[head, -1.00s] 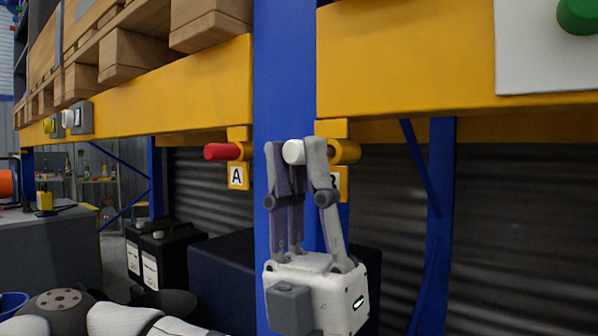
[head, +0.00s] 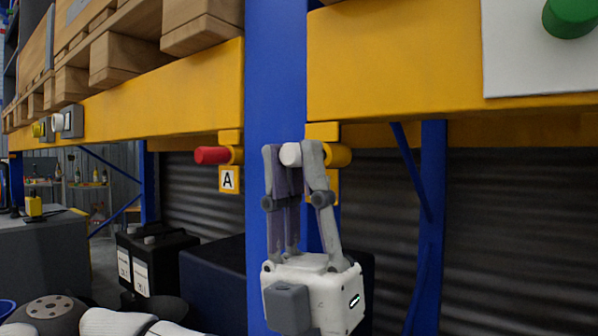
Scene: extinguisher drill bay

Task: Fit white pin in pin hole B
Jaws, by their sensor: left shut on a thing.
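My left gripper (head: 293,158) points up in front of the blue upright, shut on the white pin (head: 290,154). Only the pin's round white end shows between the fingers. Pin hole B is the yellow tube (head: 338,155) just right of the fingers; its label is mostly hidden behind the gripper. The pin's far end is hidden, so I cannot tell whether it is inside the tube. A red pin (head: 212,155) sits in the yellow holder above label A (head: 229,179), left of the upright. My right gripper is not in view.
The blue upright (head: 274,70) and the yellow beam (head: 400,60) stand close behind and above the gripper. A green button (head: 570,16) on a white plate is at upper right. Black containers (head: 155,262) and a grey cabinet (head: 45,250) stand at lower left.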

